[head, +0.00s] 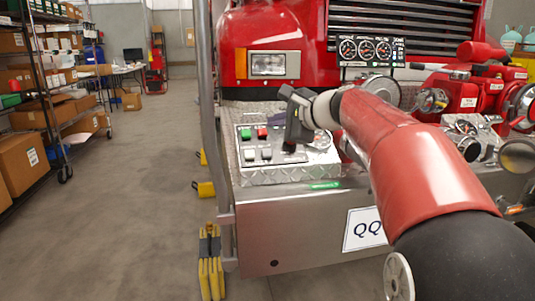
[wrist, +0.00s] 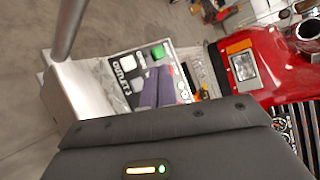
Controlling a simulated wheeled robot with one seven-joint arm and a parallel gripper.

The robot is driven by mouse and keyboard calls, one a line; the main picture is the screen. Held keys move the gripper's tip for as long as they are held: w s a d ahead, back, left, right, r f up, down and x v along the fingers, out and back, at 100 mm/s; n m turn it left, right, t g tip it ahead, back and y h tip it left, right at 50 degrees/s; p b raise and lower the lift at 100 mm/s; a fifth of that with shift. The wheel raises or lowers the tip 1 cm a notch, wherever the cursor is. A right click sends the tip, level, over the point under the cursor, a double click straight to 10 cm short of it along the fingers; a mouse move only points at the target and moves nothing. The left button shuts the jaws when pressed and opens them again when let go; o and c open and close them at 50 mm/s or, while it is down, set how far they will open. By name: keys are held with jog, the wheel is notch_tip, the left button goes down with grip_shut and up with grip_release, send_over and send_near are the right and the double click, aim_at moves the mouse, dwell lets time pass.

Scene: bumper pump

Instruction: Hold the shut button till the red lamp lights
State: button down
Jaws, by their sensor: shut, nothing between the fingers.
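The control panel (head: 242,165) sits on the diamond-plate bumper and carries a green square (head: 246,134), a red square (head: 262,133) and two pale buttons (head: 250,154) (head: 266,153). Their labels are too small to read in the head view, so I cannot tell which is the shut button. I cannot tell whether the red square is a lit lamp. My gripper (head: 289,147) is shut and empty, pointing down over the panel's right part. In the wrist view its fingers (wrist: 158,88) cover part of the panel, beside the "OUTLET 3" lettering (wrist: 125,73). Contact with a button cannot be told.
A vertical steel rail (head: 206,90) rises at the bumper's left end. The red truck front with its headlight (head: 268,64) stands behind the panel. Gauges (head: 367,49) and red valve fittings (head: 470,95) lie to the right. Open floor (head: 140,180) lies left.

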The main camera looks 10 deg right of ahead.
jog(key=b, duration=0.4)
send_near(263, 149)
jog(key=shift+a+r+x, duration=0.1)
jog(key=shift+r+x, duration=0.05)
jog(key=shift+x, duration=0.7)
jog(key=shift+a+r+x, duration=0.1)
jog(key=shift+r+x, duration=0.1)
jog(key=shift+x, duration=0.7)
jog(key=shift+a+r+x, duration=0.1)
jog(key=shift+r+x, duration=0.05)
jog(key=shift+x, duration=0.7)
jog(key=shift+d, duration=0.1)
jog(key=shift+w+f, duration=0.25)
jog(key=shift+f, duration=0.1)
jog(key=shift+w+f+b, duration=0.25)
jog(key=shift+f+b, duration=0.2)
dwell(1.2)
jog(key=shift+r, duration=0.1)
dwell(1.6)
jog(key=shift+s+r+p, duration=0.45)
jog(key=shift+r, duration=0.25)
